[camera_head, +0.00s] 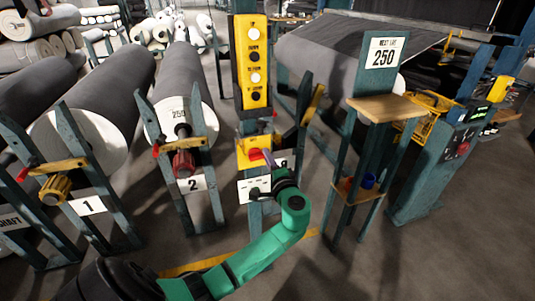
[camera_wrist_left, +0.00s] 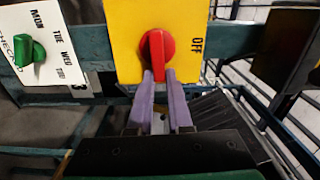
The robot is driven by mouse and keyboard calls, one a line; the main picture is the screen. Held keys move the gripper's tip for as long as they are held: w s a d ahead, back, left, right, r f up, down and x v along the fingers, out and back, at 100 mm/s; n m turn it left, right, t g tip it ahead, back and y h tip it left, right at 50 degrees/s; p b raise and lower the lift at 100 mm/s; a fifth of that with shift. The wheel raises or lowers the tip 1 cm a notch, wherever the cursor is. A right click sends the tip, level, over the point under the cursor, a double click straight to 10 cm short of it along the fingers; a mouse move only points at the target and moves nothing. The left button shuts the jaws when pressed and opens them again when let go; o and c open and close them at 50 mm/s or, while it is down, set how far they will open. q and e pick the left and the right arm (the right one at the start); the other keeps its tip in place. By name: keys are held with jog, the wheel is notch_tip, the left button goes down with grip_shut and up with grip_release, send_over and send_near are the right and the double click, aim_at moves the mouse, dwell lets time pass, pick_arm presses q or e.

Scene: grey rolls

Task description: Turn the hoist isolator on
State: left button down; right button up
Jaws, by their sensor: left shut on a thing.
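The hoist isolator is a yellow box (camera_head: 243,158) on a teal post in the head view. In the left wrist view its yellow face (camera_wrist_left: 122,30) carries a red rotary handle (camera_wrist_left: 157,45) and the word OFF to the right of the handle. My left gripper (camera_wrist_left: 158,78) has its purple fingers closed on the lower end of the red handle. In the head view, my green left arm reaches up to the box and its gripper (camera_head: 270,158) partly covers the handle. My right gripper is not in view.
A white day card (camera_wrist_left: 60,75) with a green knob (camera_wrist_left: 28,51) sits beside the isolator. A yellow button panel (camera_head: 254,85) hangs above it. Grey rolls (camera_head: 105,90) on teal stands are at left; a small wooden-topped stand (camera_head: 385,108) is at right.

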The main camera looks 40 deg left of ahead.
pick_arm(q)
jog(key=shift+f+m, duration=0.25)
jog(key=shift+m, duration=0.25)
jog(key=c, duration=0.8)
grip_release()
jog(key=shift+c, duration=0.2)
jog(key=shift+r, duration=0.1)
jog(key=v, duration=1.4)
jog(key=shift+s+d, duration=0.2)
jog(key=shift+d, duration=0.1)
